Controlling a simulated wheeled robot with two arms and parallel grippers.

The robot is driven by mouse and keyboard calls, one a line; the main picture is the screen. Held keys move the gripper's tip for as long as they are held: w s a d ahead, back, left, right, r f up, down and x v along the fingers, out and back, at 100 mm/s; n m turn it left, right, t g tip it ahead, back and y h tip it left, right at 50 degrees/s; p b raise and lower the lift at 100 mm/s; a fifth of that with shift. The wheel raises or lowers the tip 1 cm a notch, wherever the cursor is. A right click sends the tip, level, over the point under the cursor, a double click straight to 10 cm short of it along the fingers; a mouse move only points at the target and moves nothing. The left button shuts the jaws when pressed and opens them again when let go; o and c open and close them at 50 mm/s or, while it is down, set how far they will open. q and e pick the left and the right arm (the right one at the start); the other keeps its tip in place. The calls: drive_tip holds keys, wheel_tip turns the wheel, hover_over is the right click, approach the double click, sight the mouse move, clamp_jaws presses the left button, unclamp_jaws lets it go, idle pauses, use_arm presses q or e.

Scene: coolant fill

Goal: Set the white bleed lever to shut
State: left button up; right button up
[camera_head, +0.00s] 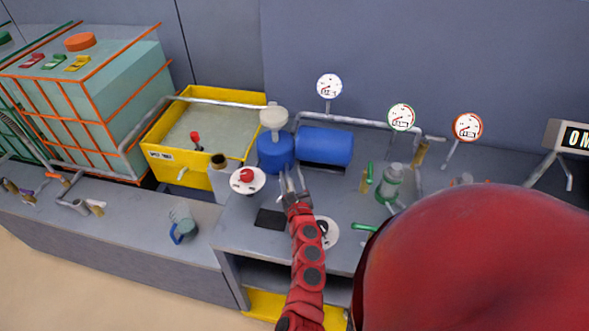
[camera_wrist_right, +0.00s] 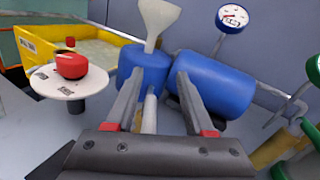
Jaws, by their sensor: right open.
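My right gripper (camera_head: 291,178) is open at the front of the blue pump unit, its fingers pointing away from me. In the right wrist view the two fingers (camera_wrist_right: 158,95) stand apart on either side of a slim white bar (camera_wrist_right: 150,112), which looks like the bleed lever. The bar runs toward the upright blue pot (camera_wrist_right: 143,68); I cannot tell whether either finger touches it. In the head view the fingers largely hide the lever. The blue pot (camera_head: 275,152) carries a pale funnel (camera_head: 273,118). My left gripper is not in view.
A lying blue cylinder (camera_head: 325,146) joins the pot on the right. A round white plate with a red knob (camera_head: 247,176) stands close left. A yellow bin (camera_head: 232,101) is behind. Gauges (camera_head: 329,86) and green-handled valves (camera_head: 392,182) stand to the right. A jug (camera_head: 182,224) sits left.

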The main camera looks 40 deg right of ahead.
drive_tip(key=a+b+v, duration=0.1)
drive_tip(key=b+v, duration=0.1)
drive_tip(key=v, duration=1.3)
drive_tip(key=shift+w+a+r, duration=0.25)
drive_tip(key=shift+r, duration=0.2)
